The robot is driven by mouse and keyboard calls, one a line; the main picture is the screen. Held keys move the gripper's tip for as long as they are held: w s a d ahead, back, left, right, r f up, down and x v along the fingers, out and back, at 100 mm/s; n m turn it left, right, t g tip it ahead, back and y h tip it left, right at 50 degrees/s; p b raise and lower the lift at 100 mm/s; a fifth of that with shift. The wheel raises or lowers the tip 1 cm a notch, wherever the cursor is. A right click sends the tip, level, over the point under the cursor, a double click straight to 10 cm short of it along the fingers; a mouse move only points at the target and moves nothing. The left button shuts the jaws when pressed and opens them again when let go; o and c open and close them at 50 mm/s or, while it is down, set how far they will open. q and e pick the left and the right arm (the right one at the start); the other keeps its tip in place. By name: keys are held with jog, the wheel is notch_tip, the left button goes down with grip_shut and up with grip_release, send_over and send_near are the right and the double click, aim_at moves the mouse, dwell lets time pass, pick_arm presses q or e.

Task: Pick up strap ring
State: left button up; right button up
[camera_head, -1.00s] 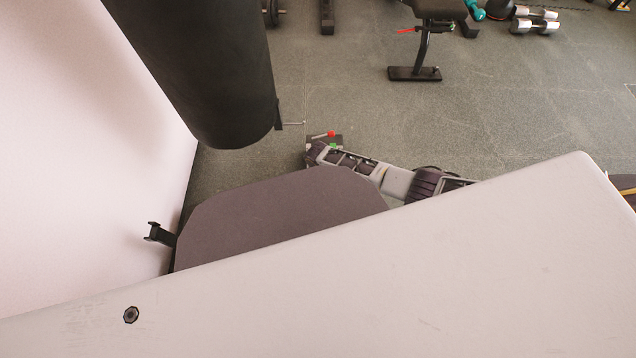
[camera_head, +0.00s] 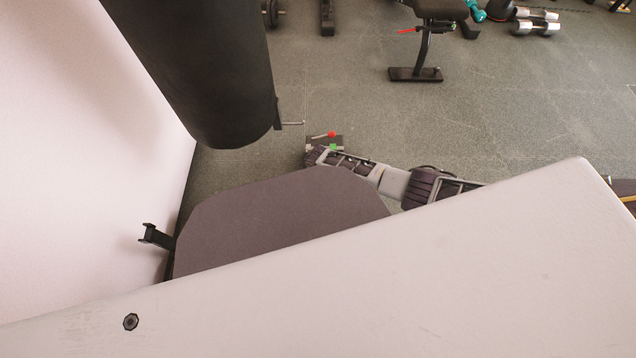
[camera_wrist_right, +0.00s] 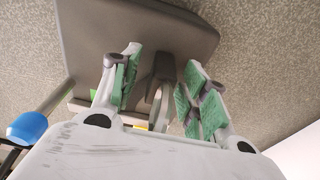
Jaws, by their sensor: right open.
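In the right wrist view my right gripper (camera_wrist_right: 163,60) is open, its green-padded fingers spread to the left and right. Between them is a dark grey, looped piece (camera_wrist_right: 163,72) against a padded board (camera_wrist_right: 120,30). It may be the strap ring, but I cannot tell for sure. No finger is clearly closed on it. In the head view an arm (camera_head: 395,183) comes in from the right behind a dark padded board (camera_head: 280,215); its gripper cannot be made out there. My left gripper is in neither view.
A large pale surface (camera_head: 400,270) fills the head view's foreground. A black hanging cylinder (camera_head: 215,80) is at upper left, beside a pale wall (camera_head: 70,130). A blue rounded end (camera_wrist_right: 27,128) lies left of my right gripper. Open floor (camera_head: 500,110) spreads behind.

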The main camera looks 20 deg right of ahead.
grip_shut()
dwell(0.3)
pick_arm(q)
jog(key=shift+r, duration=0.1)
pick_arm(e)
jog(key=shift+r, duration=0.15)
jog(key=shift+r+p, duration=1.05)
jog(key=shift+r, duration=0.3)
notch_tip(320, 180, up, 5)
jog(key=p, duration=0.3)
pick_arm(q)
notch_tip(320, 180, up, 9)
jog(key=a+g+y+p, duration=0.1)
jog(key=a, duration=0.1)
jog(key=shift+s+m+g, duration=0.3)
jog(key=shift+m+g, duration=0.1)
pick_arm(e)
jog(key=shift+r, duration=1)
